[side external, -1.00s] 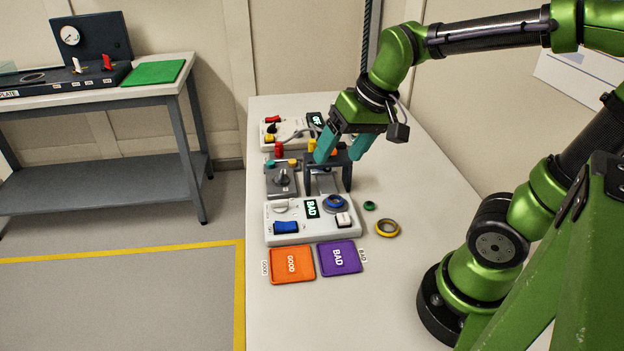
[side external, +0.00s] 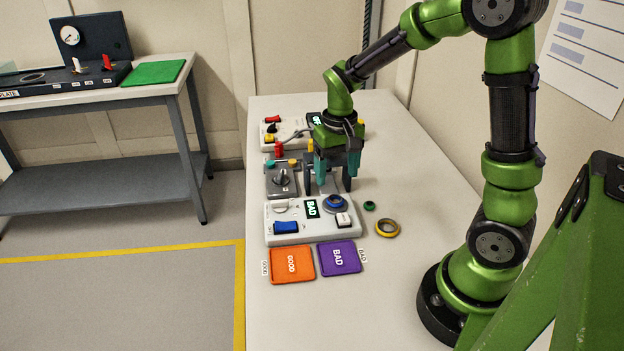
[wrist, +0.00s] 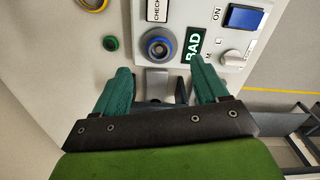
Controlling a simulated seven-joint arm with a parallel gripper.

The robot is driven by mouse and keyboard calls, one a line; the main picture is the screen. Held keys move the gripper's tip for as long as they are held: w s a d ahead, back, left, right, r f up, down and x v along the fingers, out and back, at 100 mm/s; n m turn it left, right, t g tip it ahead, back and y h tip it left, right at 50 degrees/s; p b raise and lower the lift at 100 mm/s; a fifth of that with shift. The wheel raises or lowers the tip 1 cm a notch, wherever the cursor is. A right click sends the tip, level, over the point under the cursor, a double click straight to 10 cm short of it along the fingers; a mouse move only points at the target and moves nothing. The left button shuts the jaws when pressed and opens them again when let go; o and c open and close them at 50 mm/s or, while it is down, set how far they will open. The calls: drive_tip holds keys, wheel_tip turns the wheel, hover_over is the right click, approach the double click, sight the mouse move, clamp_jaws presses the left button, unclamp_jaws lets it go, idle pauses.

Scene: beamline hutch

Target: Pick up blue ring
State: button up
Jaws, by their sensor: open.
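The blue ring (side external: 335,201) sits on a round seat of the white test box (side external: 350,236), whose display reads BAD. In the wrist view the blue ring (wrist: 158,46) lies just beyond my fingertips, around a dark round centre. My gripper (side external: 336,172) is open and points down, behind the ring and above the grey fixture. In the wrist view the teal fingers of my gripper (wrist: 160,66) are spread wide with nothing between them, and the ring is not touched.
A small green ring (side external: 369,206) and a larger yellow ring (side external: 387,228) lie right of the box. An orange GOOD mat (side external: 278,275) and a purple BAD mat (side external: 353,267) lie in front. A grey frame (side external: 308,180) stands close by my fingers. The table's right front is clear.

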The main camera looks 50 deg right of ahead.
sight(336, 199)
drive_tip(key=shift+d+f, duration=0.15)
drive_tip(key=shift+f, duration=3.45)
drive_tip(key=c, duration=1.1)
